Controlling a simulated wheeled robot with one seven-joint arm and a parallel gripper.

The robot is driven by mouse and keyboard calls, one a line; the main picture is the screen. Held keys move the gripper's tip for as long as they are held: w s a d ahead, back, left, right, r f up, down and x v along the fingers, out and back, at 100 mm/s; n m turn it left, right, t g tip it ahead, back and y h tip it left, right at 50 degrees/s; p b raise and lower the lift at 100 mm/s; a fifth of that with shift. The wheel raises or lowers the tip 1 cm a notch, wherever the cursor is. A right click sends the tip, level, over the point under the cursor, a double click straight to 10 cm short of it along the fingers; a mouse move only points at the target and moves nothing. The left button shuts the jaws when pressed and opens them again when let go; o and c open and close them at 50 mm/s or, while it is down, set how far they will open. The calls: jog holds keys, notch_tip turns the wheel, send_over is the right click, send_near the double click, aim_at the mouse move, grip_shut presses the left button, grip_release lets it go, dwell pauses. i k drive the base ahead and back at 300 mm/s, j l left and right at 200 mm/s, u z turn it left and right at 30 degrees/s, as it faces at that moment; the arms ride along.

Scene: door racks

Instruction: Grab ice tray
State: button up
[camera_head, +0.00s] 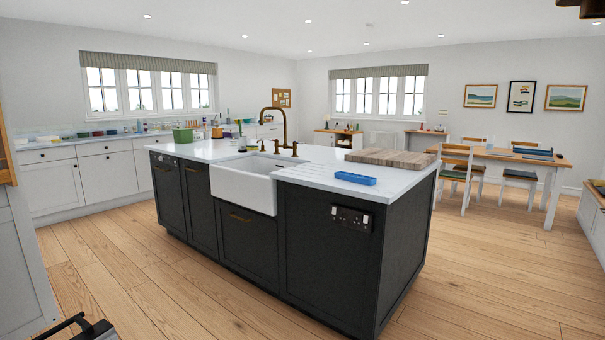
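A blue tray (355,178), which looks like the ice tray, lies on the white worktop of the island (325,176) near its front right edge. A black part at the bottom left edge looks like my gripper (76,328). It is mostly cut off by the frame, so its fingers cannot be made out. It is low and far from the blue tray, with open floor and the island front between them. Nothing is seen touching the tray.
A wooden board (392,158) lies behind the tray. A white sink (243,187) and brass tap (284,125) are to its left. The wooden floor (190,285) before the island is clear. A white cabinet (20,265) stands at the left edge; a dining table (500,157) stands behind right.

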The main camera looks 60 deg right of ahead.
aim_at(366, 180)
jog(key=i+l+z, duration=0.4)
jog(key=z, duration=1.35)
jog(key=i+j, duration=0.1)
jog(key=i, duration=0.4)
jog(key=i+z, duration=0.45)
jog(key=i+j+z, duration=0.25)
jog(key=z, duration=0.2)
